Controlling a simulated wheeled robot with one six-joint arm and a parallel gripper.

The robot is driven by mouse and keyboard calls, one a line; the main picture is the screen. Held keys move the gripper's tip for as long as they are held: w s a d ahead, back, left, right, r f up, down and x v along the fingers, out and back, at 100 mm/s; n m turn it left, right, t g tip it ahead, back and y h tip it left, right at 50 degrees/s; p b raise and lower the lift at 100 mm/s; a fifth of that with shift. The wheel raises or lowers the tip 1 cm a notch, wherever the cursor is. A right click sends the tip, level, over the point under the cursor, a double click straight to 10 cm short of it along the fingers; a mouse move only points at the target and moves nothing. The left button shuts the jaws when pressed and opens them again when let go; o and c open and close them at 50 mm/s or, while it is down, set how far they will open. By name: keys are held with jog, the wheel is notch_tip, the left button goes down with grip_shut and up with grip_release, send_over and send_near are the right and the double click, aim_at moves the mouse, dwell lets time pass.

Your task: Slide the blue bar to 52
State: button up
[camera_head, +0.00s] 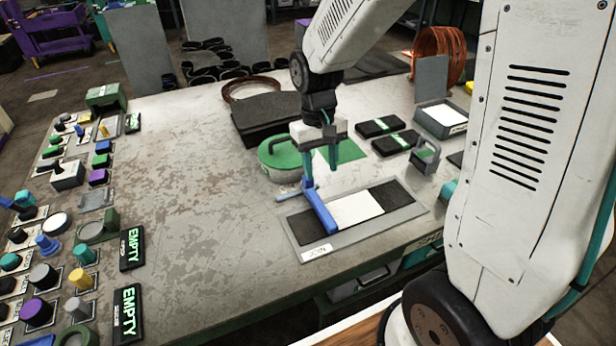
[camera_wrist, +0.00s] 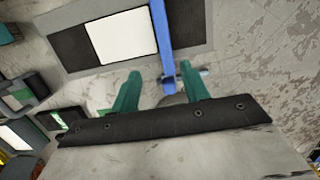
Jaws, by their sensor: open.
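The blue bar (camera_head: 322,213) lies across a grey plate (camera_head: 408,214) with a black and white strip, just left of the white part (camera_head: 357,209). A small blue handle stands at the bar's far end. My gripper (camera_head: 320,173) is open over that end, teal fingers pointing down. In the wrist view the blue bar (camera_wrist: 162,35) runs down to between the fingertips (camera_wrist: 160,80), closer to the right finger. I cannot tell whether a finger touches it. No number 52 is readable; a small label (camera_head: 316,252) sits at the plate's front left corner.
A round green-lidded container (camera_head: 275,155) stands behind my gripper. Black cases (camera_head: 380,127) and a grey handled block (camera_head: 425,156) are to the right. Knobs and pegs fill the left side, with EMPTY signs (camera_head: 128,314). The worn tabletop (camera_head: 200,190) left of the plate is clear.

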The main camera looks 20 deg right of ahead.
aim_at(320, 203)
jog(key=shift+t, duration=0.9)
jog(key=w, duration=0.2)
jog(key=w+f, duration=0.1)
jog(key=w, duration=0.1)
jog(key=w+f, duration=0.1)
jog(key=w, duration=0.1)
jog(key=shift+a, duration=0.15)
notch_tip(320, 203, down, 8)
jog(key=shift+w+r, duration=0.1)
jog(key=shift+r, duration=0.15)
grip_shut()
